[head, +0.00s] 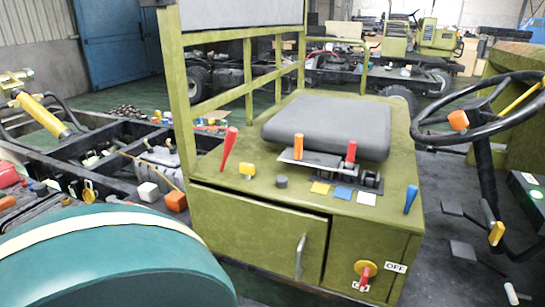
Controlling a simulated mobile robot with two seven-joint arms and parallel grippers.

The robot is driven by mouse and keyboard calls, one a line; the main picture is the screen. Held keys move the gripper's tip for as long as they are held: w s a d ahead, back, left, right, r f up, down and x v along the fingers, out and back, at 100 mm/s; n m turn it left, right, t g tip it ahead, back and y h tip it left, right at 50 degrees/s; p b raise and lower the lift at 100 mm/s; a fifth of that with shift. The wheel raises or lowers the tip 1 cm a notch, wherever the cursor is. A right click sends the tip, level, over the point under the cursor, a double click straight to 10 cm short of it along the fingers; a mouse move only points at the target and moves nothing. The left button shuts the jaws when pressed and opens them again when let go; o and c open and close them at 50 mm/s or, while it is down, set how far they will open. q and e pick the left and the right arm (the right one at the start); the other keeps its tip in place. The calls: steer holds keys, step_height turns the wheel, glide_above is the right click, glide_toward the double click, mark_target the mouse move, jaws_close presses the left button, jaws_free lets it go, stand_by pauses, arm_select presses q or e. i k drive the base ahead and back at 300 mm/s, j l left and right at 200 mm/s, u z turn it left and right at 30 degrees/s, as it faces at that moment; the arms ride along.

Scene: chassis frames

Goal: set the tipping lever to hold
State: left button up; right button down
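Several levers stand on the green seat box (230,186). A tall red lever (227,149) leans at its left. An orange lever (298,147) and a shorter red lever (351,151) rise by the front of the grey seat cushion. A blue lever (411,198) stands at the right corner. Yellow (320,188), blue (343,194) and white (367,198) plates lie in front of the cushion. No readable label tells me which lever is the tipping lever or which position is hold. Neither of my grippers shows.
A yellow knob (247,170) and a dark knob (281,182) sit near the levers. A red-handled rotary switch (365,272) with an OFF label is on the box front. The steering wheel (480,110) is at right; a teal tank (110,260) fills the lower left.

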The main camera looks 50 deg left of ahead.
mark_target(230, 139)
steer(key=l+u, duration=0.1)
steer(key=u, duration=1.9)
steer(key=k+j, duration=0.05)
steer(key=j, duration=0.05)
